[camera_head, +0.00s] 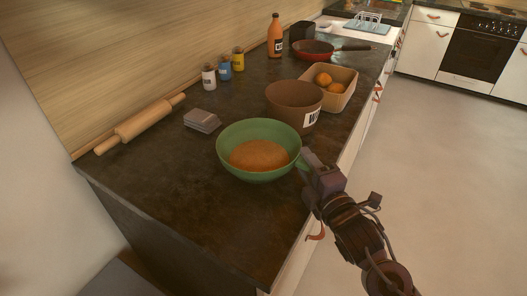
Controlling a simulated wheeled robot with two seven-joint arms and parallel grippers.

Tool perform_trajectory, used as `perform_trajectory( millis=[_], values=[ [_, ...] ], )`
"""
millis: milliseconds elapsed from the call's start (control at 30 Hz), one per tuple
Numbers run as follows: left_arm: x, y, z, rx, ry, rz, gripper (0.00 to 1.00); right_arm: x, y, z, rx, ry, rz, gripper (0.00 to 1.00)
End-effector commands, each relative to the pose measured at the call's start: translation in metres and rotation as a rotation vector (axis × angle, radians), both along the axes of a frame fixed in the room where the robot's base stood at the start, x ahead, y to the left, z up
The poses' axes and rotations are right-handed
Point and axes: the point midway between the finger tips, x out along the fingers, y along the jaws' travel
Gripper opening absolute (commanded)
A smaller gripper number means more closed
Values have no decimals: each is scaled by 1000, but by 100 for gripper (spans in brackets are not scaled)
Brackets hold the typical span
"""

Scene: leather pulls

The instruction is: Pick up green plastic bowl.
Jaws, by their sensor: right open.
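The green plastic bowl (258,130) stands upright on the dark countertop, near its front edge. A round orange-brown mass (258,155), like bread or dough, lies inside it. My right gripper (304,164) is open at the bowl's right rim. One finger shows near the rim; I cannot tell whether the rim lies between the fingers or whether they touch it. My left gripper is not in view.
A brown tub (285,95) stands close behind the bowl, with an orange-filled basket (345,76) beyond it. Grey coasters (202,120), a rolling pin (140,124), small bottles (224,68), a tall orange bottle (275,35) and a red pan (313,47) sit farther back. The counter (185,195) left of the bowl is clear.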

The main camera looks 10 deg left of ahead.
Motion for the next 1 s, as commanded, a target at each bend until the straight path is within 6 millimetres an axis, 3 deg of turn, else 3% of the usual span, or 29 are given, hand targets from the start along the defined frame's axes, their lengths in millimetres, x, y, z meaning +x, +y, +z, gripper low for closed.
perform_trajectory(
  millis=[200, 500, 1000],
  values=[
    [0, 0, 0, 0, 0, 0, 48, 0, 0, -1, 0, 0, 0, 40],
    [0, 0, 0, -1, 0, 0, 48, 0, 0, -1, 0, 0, 0, 1],
    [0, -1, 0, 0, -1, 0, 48, 0, 0, 5, 3, -3, 0, 0]
  ],
)
